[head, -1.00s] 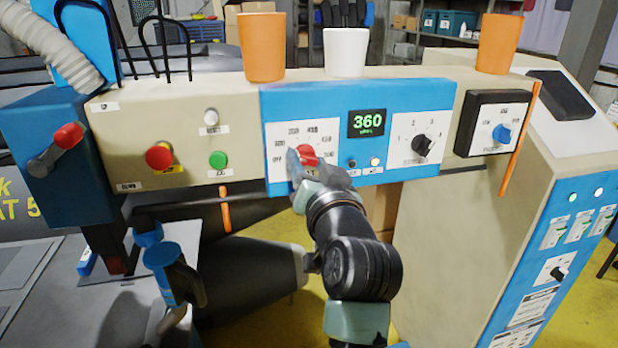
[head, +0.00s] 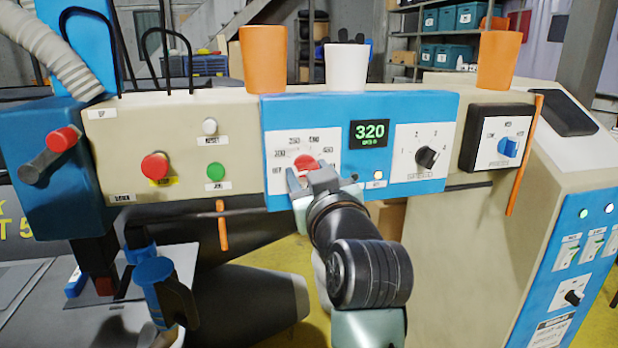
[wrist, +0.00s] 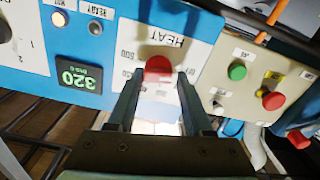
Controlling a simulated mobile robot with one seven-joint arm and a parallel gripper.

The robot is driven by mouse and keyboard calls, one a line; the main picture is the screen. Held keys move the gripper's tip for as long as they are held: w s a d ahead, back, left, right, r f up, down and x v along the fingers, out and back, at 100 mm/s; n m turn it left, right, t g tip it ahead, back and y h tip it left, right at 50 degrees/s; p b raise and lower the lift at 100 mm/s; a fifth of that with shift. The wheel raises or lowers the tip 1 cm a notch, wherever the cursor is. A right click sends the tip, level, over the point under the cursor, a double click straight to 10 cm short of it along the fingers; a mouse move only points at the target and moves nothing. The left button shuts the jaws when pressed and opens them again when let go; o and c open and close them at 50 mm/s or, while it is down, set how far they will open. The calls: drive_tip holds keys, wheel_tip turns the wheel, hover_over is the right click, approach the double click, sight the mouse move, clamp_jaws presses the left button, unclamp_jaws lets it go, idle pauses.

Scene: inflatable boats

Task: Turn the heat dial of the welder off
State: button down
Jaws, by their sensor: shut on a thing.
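The heat dial (head: 305,162) is a red knob on a white scale plate in the blue panel of the welder (head: 350,100). It also shows in the wrist view (wrist: 158,68), below the word HEAT. My gripper (head: 308,178) is at the dial, its two fingers shut on the red knob from both sides. The fingers hide part of the knob and the lower scale, so the dial's exact setting cannot be told. The green display (head: 370,133) to the right of the dial reads 320; it also shows in the wrist view (wrist: 79,77).
A black speed dial (head: 427,157) and a blue switch (head: 508,147) are to the right. A red button (head: 155,166) and a green button (head: 215,171) are to the left. Orange cups (head: 263,60) and a white cup (head: 346,67) stand on top of the panel.

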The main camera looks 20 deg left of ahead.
idle(0.3)
drive_tip(key=shift+c, duration=1.5)
unclamp_jaws()
drive_tip(key=shift+s+d, duration=0.1)
drive_tip(key=b+v, duration=0.2)
drive_tip(key=v, duration=1)
drive_tip(key=shift+s+d, duration=0.2)
drive_tip(key=shift+s, duration=0.05)
drive_tip(key=s+d+r+m+t+h+p, duration=0.2)
drive_tip(key=s+d+r+m+t+h, duration=0.1)
drive_tip(key=r, duration=0.5)
drive_tip(key=s+d+r+m+t+h+p, duration=0.3)
drive_tip(key=d+r+t, duration=0.1)
drive_tip(key=r, duration=0.5)
drive_tip(key=s+d+r+m+t+h+p, duration=0.2)
drive_tip(key=s+d+r+m+t+h, duration=0.1)
drive_tip(key=r, duration=0.6)
drive_tip(key=shift+s+d+r+t+h+p, duration=0.3)
drive_tip(key=shift+s+d+t+h, duration=0.3)
drive_tip(key=shift+t, duration=0.5)
